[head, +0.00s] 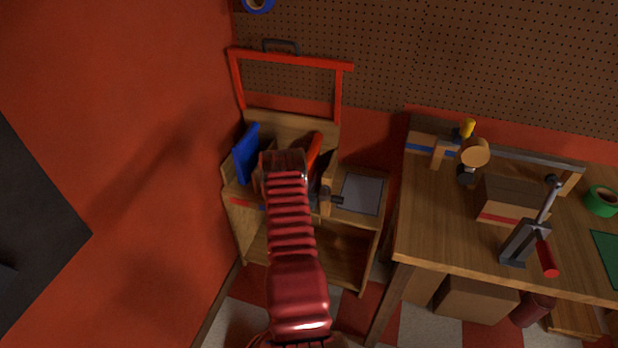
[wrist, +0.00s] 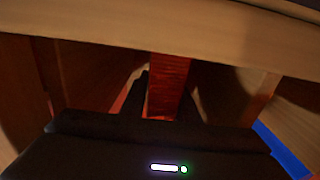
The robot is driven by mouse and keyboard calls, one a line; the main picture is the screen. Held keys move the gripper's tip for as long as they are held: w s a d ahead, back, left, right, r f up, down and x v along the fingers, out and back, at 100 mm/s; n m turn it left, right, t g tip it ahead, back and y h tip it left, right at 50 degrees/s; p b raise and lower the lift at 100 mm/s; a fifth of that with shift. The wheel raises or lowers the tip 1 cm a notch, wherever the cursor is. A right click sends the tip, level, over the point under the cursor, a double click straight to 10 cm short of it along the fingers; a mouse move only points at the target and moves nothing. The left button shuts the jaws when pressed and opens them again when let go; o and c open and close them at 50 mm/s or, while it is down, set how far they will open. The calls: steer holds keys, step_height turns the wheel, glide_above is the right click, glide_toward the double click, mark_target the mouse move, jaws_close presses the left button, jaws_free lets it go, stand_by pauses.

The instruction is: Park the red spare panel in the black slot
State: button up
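The red panel (head: 315,150) shows as a tilted red-orange piece just right of my arm's end in the wooden rack. In the wrist view, a dark red upright strip (wrist: 170,85), which looks like the panel's edge, stands between my two dark fingers. My gripper (wrist: 168,105) seems closed against both its sides, though the light is dim. In the head view my red wrist covers my fingertips. A blue panel (head: 246,153) leans at the rack's left and its edge shows in the wrist view (wrist: 282,150). I cannot make out the black slot.
The wooden rack (head: 262,123) has a red frame (head: 292,61) above it. A grey plate (head: 360,194) lies on its right shelf. To the right stands a workbench (head: 430,215) with a wooden box (head: 512,200) and tools. A red wall (head: 130,120) closes off the left.

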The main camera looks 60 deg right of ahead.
steer(key=o, duration=0.4)
steer(key=shift+o, duration=0.2)
steer(key=shift+r, duration=0.1)
steer(key=a, duration=0.4)
steer(key=s+a, duration=0.1)
steer(key=a, duration=0.7)
steer(key=shift+s, duration=0.4)
steer(key=shift+d, duration=0.1)
